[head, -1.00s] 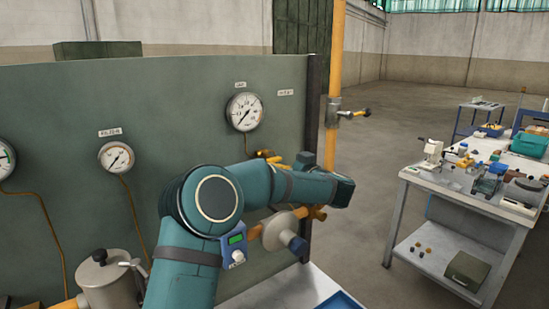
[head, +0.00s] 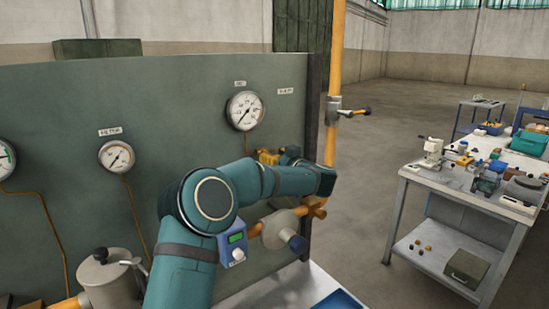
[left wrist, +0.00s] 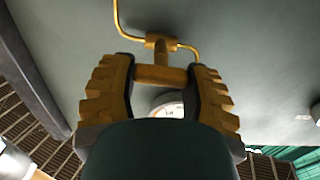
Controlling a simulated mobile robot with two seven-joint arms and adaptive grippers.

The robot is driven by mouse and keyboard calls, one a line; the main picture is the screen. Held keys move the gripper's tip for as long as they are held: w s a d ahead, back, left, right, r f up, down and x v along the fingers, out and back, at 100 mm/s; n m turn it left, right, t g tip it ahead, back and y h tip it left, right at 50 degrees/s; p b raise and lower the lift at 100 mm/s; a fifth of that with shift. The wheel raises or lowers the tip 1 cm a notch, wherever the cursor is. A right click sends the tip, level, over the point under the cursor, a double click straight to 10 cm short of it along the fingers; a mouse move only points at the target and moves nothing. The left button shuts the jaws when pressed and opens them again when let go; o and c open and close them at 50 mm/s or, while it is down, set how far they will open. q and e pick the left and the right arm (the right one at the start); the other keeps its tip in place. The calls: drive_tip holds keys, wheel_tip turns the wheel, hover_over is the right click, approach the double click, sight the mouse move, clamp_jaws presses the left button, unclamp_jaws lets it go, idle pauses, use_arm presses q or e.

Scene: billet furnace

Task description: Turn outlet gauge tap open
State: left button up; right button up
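The outlet gauge (head: 245,110) is a round white dial on the green panel. A thin pipe runs down from it. In the left wrist view the brass tap (left wrist: 161,41) sits in this thin pipe, with a stem and a crosswise handle (left wrist: 160,74). My left gripper (head: 267,157) is at the panel just below the gauge, its yellow fingers apart. In the left wrist view the gripper (left wrist: 161,80) has one finger on each side of the handle, which spans the gap; firm contact cannot be told. In the head view the gripper hides the tap. My right gripper is out of view.
A thick yellow pipe (head: 331,150) with a side valve (head: 346,112) stands at the panel's right edge. Below my arm are a blue device (head: 233,246) and a flanged valve (head: 280,228). A cluttered workbench (head: 450,185) stands right, with open floor between.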

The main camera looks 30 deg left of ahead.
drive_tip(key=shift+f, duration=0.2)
use_arm(q)
drive_tip(key=n+b, duration=0.2)
drive_tip(key=n, duration=0.2)
drive_tip(key=shift+s+f+b, duration=0.1)
drive_tip(key=shift+f+b, duration=0.05)
drive_tip(key=shift+b, duration=0.2)
drive_tip(key=n+b, duration=0.2)
drive_tip(key=n, duration=0.1)
drive_tip(key=shift+f+n, duration=0.1)
drive_tip(key=shift+n, duration=0.3)
drive_tip(key=n+b, duration=0.3)
drive_tip(key=shift+s+f+n, duration=0.1)
drive_tip(key=shift+n, duration=0.2)
drive_tip(key=n+b, duration=0.3)
drive_tip(key=n, duration=0.1)
drive_tip(key=shift+a+f+n+b, duration=0.1)
drive_tip(key=shift+n+b, duration=0.2)
drive_tip(key=shift+b, duration=0.05)
drive_tip(key=shift+n+b, duration=0.55)
drive_tip(key=shift+n, duration=0.35)
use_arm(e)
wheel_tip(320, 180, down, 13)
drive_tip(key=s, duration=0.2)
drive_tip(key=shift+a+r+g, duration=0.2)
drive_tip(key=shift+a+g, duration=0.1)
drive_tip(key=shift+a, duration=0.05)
use_arm(q)
drive_tip(key=o, duration=1.2)
